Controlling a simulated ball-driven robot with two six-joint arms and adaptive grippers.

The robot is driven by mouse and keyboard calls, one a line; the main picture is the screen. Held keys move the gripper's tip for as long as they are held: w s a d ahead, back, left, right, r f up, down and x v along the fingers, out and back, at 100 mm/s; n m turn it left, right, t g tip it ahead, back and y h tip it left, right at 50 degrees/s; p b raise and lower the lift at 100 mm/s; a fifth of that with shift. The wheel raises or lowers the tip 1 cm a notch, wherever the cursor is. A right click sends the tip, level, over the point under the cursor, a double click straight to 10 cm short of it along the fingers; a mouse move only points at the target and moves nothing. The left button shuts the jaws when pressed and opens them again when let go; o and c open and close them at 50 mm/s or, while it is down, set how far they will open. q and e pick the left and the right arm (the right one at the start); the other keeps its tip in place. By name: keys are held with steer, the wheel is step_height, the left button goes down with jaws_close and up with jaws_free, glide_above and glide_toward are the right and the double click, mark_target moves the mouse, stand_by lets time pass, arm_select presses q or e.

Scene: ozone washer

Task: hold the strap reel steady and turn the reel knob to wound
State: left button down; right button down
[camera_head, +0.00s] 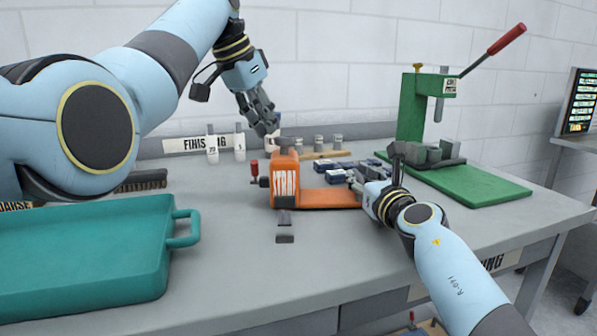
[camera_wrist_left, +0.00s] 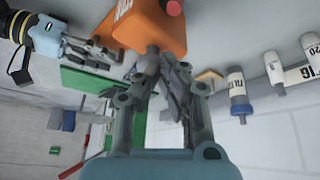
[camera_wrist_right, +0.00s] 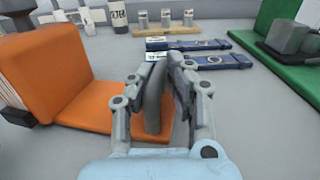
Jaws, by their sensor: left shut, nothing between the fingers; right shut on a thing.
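The orange strap reel (camera_head: 285,182) stands on the grey bench, with its tall block at the left and a low base reaching right. The small red reel knob (camera_head: 254,167) sticks out at the block's left side; it also shows in the left wrist view (camera_wrist_left: 174,7). My left gripper (camera_head: 268,127) is shut and empty, above and behind the block, apart from the knob. My right gripper (camera_wrist_right: 163,65) is shut on a grey upright piece (camera_wrist_right: 153,100) at the right end of the reel's orange base. The knob's setting cannot be read.
A teal tray (camera_head: 90,250) fills the left front. A green press (camera_head: 412,110) with a red-tipped lever stands at the right. Blue-grey bars (camera_head: 335,176) lie behind the reel, with small bottles (camera_head: 240,142) at the back. Dark small blocks (camera_head: 285,228) lie in front.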

steer(key=shift+f, duration=0.15)
arm_select(q)
step_height(320, 180, up, 4)
steer(key=shift+w+a+f, duration=0.1)
steer(key=shift+a, duration=0.05)
